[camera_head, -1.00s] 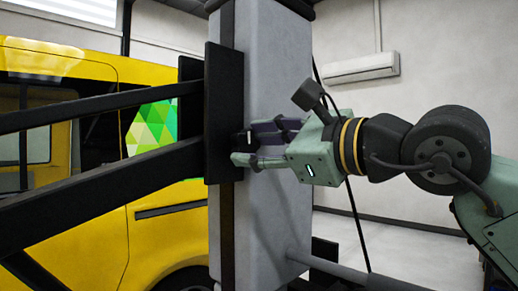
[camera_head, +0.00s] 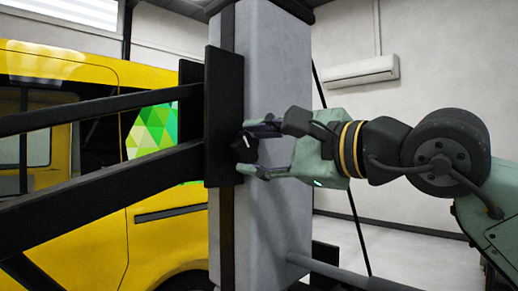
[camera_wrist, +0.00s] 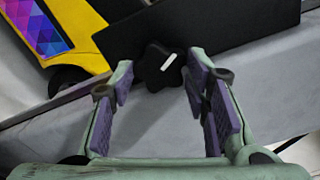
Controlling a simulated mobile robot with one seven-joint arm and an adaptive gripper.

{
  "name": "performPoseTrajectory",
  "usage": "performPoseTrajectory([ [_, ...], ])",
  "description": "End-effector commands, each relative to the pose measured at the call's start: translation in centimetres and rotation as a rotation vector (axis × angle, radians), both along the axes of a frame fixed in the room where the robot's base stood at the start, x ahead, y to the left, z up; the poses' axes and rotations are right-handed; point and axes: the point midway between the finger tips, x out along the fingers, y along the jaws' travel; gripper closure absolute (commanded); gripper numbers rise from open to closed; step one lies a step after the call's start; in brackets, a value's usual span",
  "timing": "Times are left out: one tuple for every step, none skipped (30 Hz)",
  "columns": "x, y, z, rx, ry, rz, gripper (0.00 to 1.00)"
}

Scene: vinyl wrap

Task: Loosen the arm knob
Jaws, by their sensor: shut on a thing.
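The arm knob (camera_wrist: 158,66) is black and lobed with a white mark, and sits on a black plate (camera_wrist: 220,30) in the wrist view. In the head view the knob (camera_head: 243,147) shows at the right edge of the upright black plate (camera_head: 224,95). My gripper (camera_head: 257,149) reaches it from the right, with one finger above and one below. In the wrist view my gripper (camera_wrist: 157,76) has its purple-padded fingertips on either side of the knob, shut on it. The exact contact at the pads is hard to see.
A grey column (camera_head: 275,75) stands behind the plate. Black arm bars (camera_head: 110,183) run left from it, in front of a yellow van (camera_head: 60,225) with a green patterned panel. A thin dark pole (camera_head: 348,200) stands behind my arm. A grey horizontal bar (camera_head: 345,270) lies below it.

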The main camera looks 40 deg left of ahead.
Motion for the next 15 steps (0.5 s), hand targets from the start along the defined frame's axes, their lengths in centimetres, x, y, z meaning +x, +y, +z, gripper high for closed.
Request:
performPoseTrajectory([
  [-0.01, 0.0, -0.01, 0.0, -0.004, 0.0, 0.85],
  [-0.01, 0.0, -0.01, 0.0, -0.004, 0.0, 0.85],
  [-0.01, 0.0, -0.01, 0.0, -0.004, 0.0, 0.85],
  [-0.01, 0.0, -0.01, 0.0, -0.004, 0.0, 0.85],
  [-0.01, 0.0, -0.01, 0.0, -0.004, 0.0, 0.85],
  [-0.01, 0.0, -0.01, 0.0, -0.004, 0.0, 0.85],
  [-0.01, 0.0, -0.01, 0.0, -0.004, 0.0, 0.85],
  [-0.01, 0.0, -0.01, 0.0, -0.004, 0.0, 0.85],
  [-0.01, 0.0, -0.01, -0.001, -0.004, -0.001, 0.57],
  [-0.01, 0.0, -0.01, -0.001, -0.004, -0.001, 0.55],
  [-0.01, 0.0, -0.01, -0.001, -0.004, -0.001, 0.53],
  [-0.01, 0.0, -0.01, -0.001, -0.004, -0.001, 0.5],
  [-0.01, 0.0, -0.01, 0.0, -0.003, 0.0, 0.48],
  [-0.01, 0.0, -0.01, 0.0, -0.003, 0.0, 0.46],
  [-0.01, 0.0, -0.01, 0.0, -0.003, 0.0, 0.43],
])
